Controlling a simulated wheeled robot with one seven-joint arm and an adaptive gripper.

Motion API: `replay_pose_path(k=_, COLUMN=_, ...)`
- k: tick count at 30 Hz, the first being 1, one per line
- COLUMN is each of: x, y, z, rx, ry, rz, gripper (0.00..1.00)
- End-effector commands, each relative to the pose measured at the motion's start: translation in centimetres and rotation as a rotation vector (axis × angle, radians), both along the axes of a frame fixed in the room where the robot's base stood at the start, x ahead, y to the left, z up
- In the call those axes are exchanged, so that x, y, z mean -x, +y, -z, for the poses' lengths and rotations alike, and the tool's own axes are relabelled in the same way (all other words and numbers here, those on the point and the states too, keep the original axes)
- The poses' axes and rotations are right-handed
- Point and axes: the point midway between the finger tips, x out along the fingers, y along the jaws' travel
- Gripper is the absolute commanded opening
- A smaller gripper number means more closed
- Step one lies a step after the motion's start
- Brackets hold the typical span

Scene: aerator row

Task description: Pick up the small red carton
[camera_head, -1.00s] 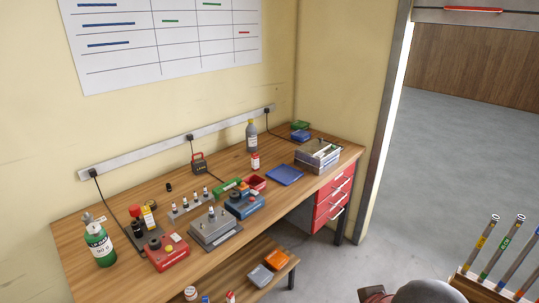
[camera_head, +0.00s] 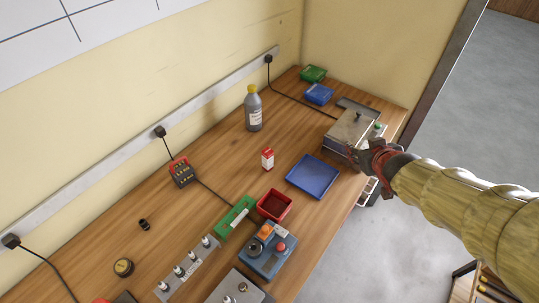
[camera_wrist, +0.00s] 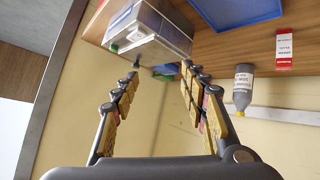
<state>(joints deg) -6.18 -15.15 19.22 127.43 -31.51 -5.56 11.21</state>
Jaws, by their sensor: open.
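The small red carton (camera_head: 267,159), red and white, stands upright on the wooden bench, between the grey bottle and the blue tray. It also shows in the wrist view (camera_wrist: 284,50) at the upper right, beside the grey bottle. My gripper (camera_head: 358,156) is at the bench's right edge, next to the metal box and apart from the carton. In the wrist view my gripper (camera_wrist: 160,68) has its two fingers spread wide with nothing between them. The metal box shows beyond the fingertips.
A blue tray (camera_head: 313,176) lies between my gripper and the carton. A metal box (camera_head: 347,132) stands close to my gripper. A grey bottle (camera_head: 253,108) stands behind the carton and a red bin (camera_head: 275,205) in front. Bare bench surrounds the carton.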

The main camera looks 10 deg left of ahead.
Motion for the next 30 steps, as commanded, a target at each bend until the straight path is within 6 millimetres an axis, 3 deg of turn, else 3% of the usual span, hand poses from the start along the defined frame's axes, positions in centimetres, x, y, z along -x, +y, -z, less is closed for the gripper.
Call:
replay_pose_path(k=3, x=-2.8, y=6.5, z=3.6, rx=-0.054, ry=-0.040, rz=-0.202, gripper=0.44)
replay_pose_path(k=5, x=-3.2, y=9.9, z=5.3, rx=-0.099, ry=-0.056, rz=-0.303, gripper=0.44)
replay_pose_path(k=9, x=-1.9, y=16.5, z=8.8, rx=-0.220, ry=-0.062, rz=-0.506, gripper=0.44)
replay_pose_path(k=12, x=-0.3, y=19.5, z=10.3, rx=-0.297, ry=-0.057, rz=-0.605, gripper=0.44)
replay_pose_path(k=18, x=1.3, y=22.2, z=11.7, rx=-0.371, ry=-0.046, rz=-0.690, gripper=0.44)
replay_pose_path(k=30, x=-0.1, y=25.2, z=13.1, rx=-0.374, ry=-0.048, rz=-0.692, gripper=0.44)
